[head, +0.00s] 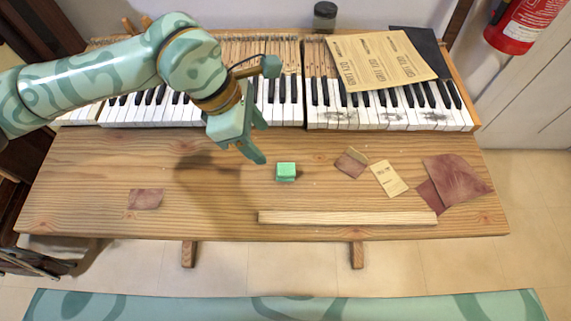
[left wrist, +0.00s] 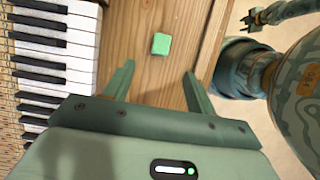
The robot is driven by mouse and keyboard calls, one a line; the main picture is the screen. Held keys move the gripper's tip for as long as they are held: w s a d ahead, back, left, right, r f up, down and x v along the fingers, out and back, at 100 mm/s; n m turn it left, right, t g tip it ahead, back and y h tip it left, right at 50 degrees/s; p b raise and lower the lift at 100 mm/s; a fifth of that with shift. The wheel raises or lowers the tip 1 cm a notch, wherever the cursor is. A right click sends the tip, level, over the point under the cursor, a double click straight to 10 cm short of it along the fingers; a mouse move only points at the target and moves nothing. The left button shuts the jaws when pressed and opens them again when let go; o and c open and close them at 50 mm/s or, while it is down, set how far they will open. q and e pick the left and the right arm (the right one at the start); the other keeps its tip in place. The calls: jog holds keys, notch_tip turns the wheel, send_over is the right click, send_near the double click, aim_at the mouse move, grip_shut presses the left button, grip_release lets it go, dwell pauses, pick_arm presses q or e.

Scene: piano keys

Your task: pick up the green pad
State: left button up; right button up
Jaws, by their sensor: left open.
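The green pad (head: 286,171) is a small bright green block lying on the wooden table, right of and below my left gripper in the head view. It also shows in the left wrist view (left wrist: 160,44), beyond the fingertips and about midway between them. My left gripper (head: 262,112) is open and empty, raised above the table near the front of the keys. Its two fingers stand wide apart in the left wrist view (left wrist: 158,78). Nothing touches the pad.
A pale wood strip (head: 346,217) lies along the table (head: 90,170) in front of the pad. Sandpaper pieces (head: 457,175) and a tan card (head: 388,179) lie to the right, a brown piece (head: 146,198) to the left. Piano keys (head: 390,112) run behind. Bare wood surrounds the pad.

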pick_arm(q)
jog(key=b, duration=0.1)
send_over(284, 169)
jog(key=a, duration=0.3)
jog(key=f, duration=0.5)
jog(key=shift+w+d+f, duration=0.15)
jog(key=shift+w, duration=0.05)
jog(key=shift+d+f, duration=0.2)
jog(key=shift+f, duration=0.15)
jog(key=b+x, duration=0.2)
jog(key=x, duration=0.3)
jog(key=shift+s, duration=0.15)
jog(key=shift+r, duration=0.1)
jog(key=shift+c, duration=0.6)
jog(key=c, duration=0.9)
